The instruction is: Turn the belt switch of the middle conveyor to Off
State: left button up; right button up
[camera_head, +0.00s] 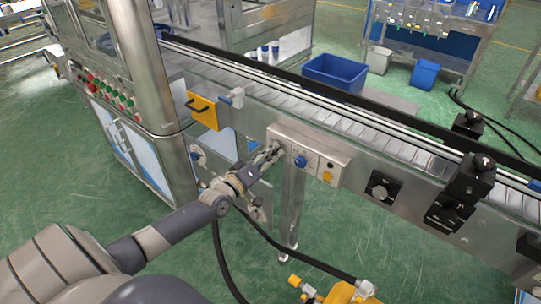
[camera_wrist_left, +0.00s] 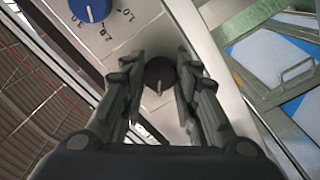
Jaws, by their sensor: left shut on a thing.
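The belt switch is a dark round knob with a light pointer mark; it shows in the left wrist view (camera_wrist_left: 160,74) between my fingertips. It sits on a pale control panel (camera_head: 330,158) on the side of the middle conveyor (camera_head: 355,165). My left gripper (camera_head: 274,152) reaches the left end of this panel, and its fingers (camera_wrist_left: 160,80) are closed on the switch from both sides. In the head view the fingers hide the switch. A blue dial (camera_head: 300,161) with a number scale is beside it, also in the left wrist view (camera_wrist_left: 90,10). My right gripper is out of view.
A yellow button (camera_head: 327,176) sits right of the blue dial. A yellow plate with a handle (camera_head: 202,110) is up and left. A steel machine cabinet (camera_head: 150,80) stands left. Black cables (camera_head: 290,255) hang below. A blue bin (camera_head: 334,72) is behind the conveyor.

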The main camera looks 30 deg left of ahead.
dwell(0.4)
pick_arm(q)
jog(key=o, duration=1.1)
jog(key=shift+c, duration=0.2)
jog(key=s+a, duration=0.1)
jog(key=s, duration=1.1)
